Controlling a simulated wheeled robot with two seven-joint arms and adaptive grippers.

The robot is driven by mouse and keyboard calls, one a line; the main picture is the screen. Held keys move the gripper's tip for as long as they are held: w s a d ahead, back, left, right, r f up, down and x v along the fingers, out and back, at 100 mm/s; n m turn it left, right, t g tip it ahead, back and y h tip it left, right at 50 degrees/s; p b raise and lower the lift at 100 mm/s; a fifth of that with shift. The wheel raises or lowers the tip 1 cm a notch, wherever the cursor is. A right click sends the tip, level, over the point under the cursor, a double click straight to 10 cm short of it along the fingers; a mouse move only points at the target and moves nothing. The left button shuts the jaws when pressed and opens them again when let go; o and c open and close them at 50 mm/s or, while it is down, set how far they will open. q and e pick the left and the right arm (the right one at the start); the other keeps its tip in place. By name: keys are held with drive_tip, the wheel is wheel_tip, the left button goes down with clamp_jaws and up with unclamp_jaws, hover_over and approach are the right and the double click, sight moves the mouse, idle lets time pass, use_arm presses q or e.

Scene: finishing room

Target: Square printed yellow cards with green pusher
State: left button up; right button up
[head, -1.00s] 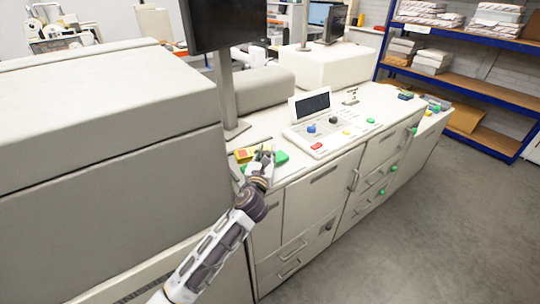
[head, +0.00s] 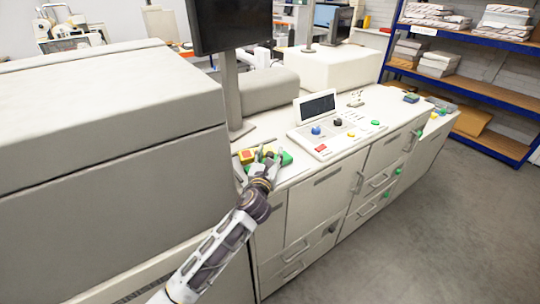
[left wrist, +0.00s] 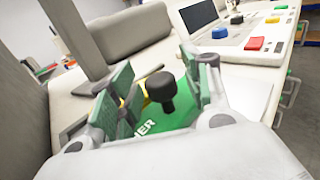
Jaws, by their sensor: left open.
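The yellow cards (head: 245,156), with a red print on top, lie on the white counter beside the large grey machine cover. The green pusher (head: 286,158) lies just right of them, partly hidden by my left gripper (head: 268,154). In the left wrist view the pusher (left wrist: 146,128) is a green plate with white lettering, partly cut off, and a black knob (left wrist: 160,88). My left gripper (left wrist: 163,88) is open, its green-padded fingers on either side of the knob. I cannot tell whether they touch it. A bit of yellow shows behind the knob. My right gripper is not in view.
A control panel (head: 327,138) with coloured buttons and a small screen stands to the right on the counter. A monitor post (head: 230,92) rises behind the cards. The tall grey cover (head: 110,130) bounds the left side. Floor is clear at right.

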use_arm(q)
drive_tip(key=shift+s+a, duration=0.3)
drive_tip(key=shift+s, duration=1.65)
drive_tip(key=shift+s+a, duration=0.3)
drive_tip(key=shift+s, duration=1.6)
drive_tip(key=shift+s+a, duration=0.3)
drive_tip(key=shift+s, duration=1.65)
